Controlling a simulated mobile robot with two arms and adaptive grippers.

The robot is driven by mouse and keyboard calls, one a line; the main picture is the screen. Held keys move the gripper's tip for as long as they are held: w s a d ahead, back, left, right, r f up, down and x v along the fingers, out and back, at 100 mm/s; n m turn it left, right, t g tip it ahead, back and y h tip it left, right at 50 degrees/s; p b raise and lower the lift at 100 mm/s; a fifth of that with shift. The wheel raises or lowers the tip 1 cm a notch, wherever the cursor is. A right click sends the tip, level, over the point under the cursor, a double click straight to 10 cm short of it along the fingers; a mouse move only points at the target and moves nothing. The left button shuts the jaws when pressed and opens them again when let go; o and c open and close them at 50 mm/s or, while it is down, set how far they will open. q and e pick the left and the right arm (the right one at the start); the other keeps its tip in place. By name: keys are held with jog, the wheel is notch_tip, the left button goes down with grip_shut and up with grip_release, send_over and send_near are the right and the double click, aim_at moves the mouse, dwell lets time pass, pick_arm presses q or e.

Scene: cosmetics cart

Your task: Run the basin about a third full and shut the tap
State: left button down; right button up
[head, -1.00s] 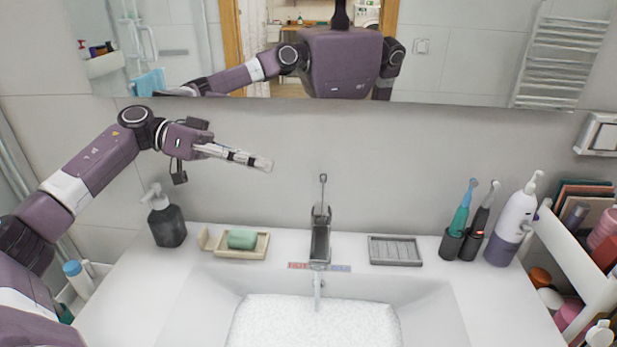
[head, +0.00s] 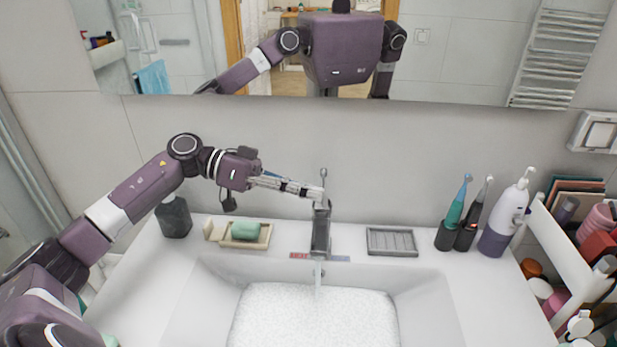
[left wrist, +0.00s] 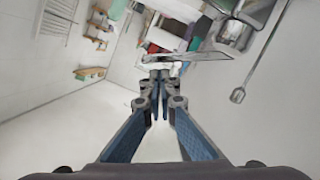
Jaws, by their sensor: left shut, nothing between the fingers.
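The tap (head: 320,238) stands upright behind the basin, with a thin lever rising from its top. A stream of water (head: 318,283) runs from its spout. The basin (head: 200,305) holds water with a pale, speckled surface (head: 312,318) spread over its floor; its exact depth is hard to tell. My left gripper (head: 320,192) is shut and empty, reaching from the left. Its tips are at the tap's lever, just above the body; I cannot tell whether they touch. The shut fingers also show in the left wrist view (left wrist: 160,78). My right gripper is not in view.
A green soap (head: 246,231) on a dish and a dark dispenser (head: 174,217), partly behind my arm, stand left of the tap. A grey ridged tray (head: 392,242), toothbrushes (head: 457,208) and a white-purple water flosser (head: 507,220) stand right. The mirror is behind.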

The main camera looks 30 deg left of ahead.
pick_arm(q)
jog(key=shift+s+d+f, duration=0.1)
jog(key=shift+f, duration=0.1)
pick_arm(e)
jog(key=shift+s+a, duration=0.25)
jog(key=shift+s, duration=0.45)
pick_arm(q)
jog(key=shift+f, duration=0.1)
jog(key=f, duration=0.1)
jog(key=s+f+m, duration=0.1)
jog(key=f+m+p, duration=0.1)
jog(key=shift+s+d+t+y, duration=0.4)
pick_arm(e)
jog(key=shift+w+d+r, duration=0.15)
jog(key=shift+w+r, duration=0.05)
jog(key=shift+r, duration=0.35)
pick_arm(q)
jog(key=shift+r, duration=0.1)
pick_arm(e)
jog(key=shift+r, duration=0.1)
